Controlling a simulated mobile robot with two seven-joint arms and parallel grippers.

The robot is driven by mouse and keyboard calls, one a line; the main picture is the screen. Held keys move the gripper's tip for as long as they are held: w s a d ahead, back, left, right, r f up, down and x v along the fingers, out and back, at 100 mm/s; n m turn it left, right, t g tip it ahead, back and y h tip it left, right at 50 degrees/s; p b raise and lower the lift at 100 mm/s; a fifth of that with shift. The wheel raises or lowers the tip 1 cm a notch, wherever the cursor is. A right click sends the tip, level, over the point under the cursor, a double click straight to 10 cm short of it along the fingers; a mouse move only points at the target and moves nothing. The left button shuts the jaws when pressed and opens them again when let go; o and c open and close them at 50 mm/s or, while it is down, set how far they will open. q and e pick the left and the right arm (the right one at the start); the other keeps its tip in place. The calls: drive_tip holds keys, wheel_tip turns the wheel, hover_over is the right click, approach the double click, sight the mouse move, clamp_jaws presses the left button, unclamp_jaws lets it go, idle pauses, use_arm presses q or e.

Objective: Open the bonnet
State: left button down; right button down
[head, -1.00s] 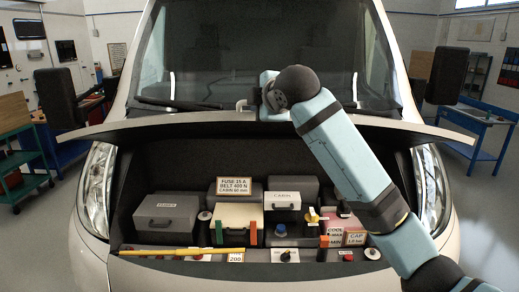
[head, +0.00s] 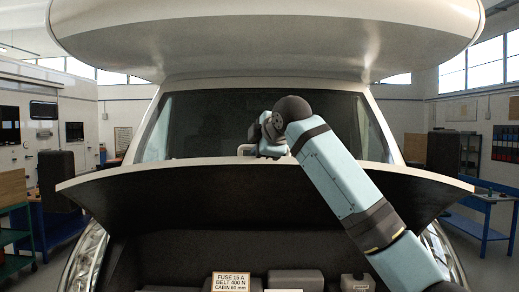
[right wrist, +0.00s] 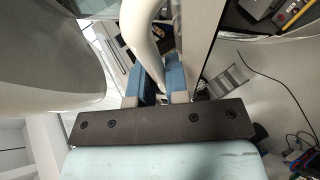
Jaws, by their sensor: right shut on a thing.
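The bonnet (head: 270,198) is partly raised, with its dark underside facing me and its pale front edge running across the head view below the windscreen. My left gripper is not in view.
The engine bay is open below, with a sign (head: 231,282) and box tops at the bottom edge. The windscreen (head: 220,122) and overhanging cab roof (head: 270,35) are behind and above. Workbenches (head: 480,215) stand at both sides. A cable lies on the floor in the right wrist view.

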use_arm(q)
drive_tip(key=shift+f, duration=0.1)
use_arm(e)
drive_tip(key=shift+f, duration=0.25)
drive_tip(key=c, duration=1.1)
unclamp_jaws()
drive_tip(key=shift+w, duration=0.1)
drive_tip(key=shift+c, duration=0.2)
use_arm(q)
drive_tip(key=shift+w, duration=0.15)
